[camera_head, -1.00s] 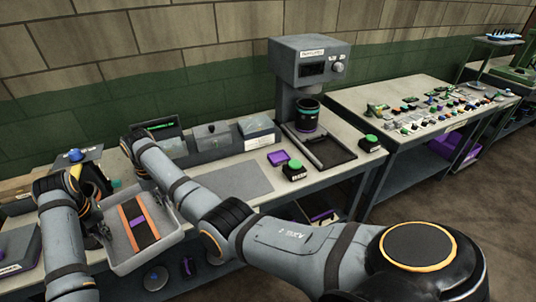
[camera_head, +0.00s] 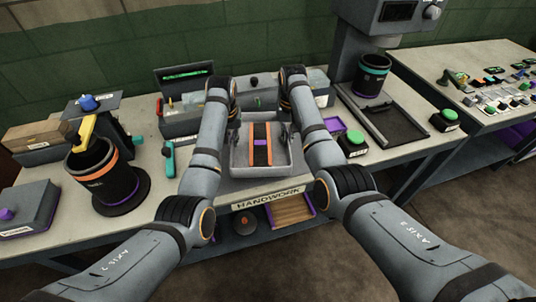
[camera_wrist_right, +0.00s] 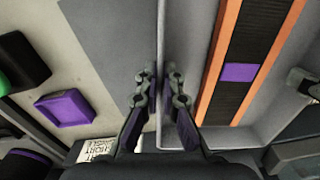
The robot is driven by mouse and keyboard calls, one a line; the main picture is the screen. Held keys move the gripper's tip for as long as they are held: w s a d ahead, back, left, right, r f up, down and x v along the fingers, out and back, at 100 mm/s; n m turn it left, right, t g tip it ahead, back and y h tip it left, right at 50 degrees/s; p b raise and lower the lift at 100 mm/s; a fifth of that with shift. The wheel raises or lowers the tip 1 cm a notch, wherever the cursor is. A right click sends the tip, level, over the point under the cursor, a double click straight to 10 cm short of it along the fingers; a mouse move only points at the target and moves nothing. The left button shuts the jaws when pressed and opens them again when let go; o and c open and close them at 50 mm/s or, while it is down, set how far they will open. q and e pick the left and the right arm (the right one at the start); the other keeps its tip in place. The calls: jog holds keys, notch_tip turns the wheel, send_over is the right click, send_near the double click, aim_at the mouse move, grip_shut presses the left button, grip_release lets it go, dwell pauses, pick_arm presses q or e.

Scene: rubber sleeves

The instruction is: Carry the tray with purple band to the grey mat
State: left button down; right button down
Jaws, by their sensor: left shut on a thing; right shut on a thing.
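The light grey tray (camera_head: 240,160) holds a dark strip with orange edges and a purple band (camera_head: 260,142) across its middle. It is level at the middle of the workbench. My left gripper (camera_head: 235,130) is shut on its left wall, and my right gripper (camera_head: 286,132) is shut on its right wall. In the right wrist view the fingers (camera_wrist_right: 160,90) pinch the tray wall (camera_wrist_right: 163,45). The grey mat (camera_wrist_right: 110,35) shows beside the tray there; the rest is hidden beneath it. I cannot tell whether the tray touches the mat.
A purple tray (camera_wrist_right: 65,108) and a green button (camera_head: 353,139) stand right of the tray. Grey bins (camera_head: 182,122) stand behind. A black container with an orange rim (camera_head: 100,172) and a teal-handled item (camera_head: 169,158) are left. The bench's front edge is close below.

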aim_at(234, 149)
pick_arm(q)
jog(key=shift+s+r, duration=0.2)
pick_arm(e)
jog(key=shift+s+r, duration=0.2)
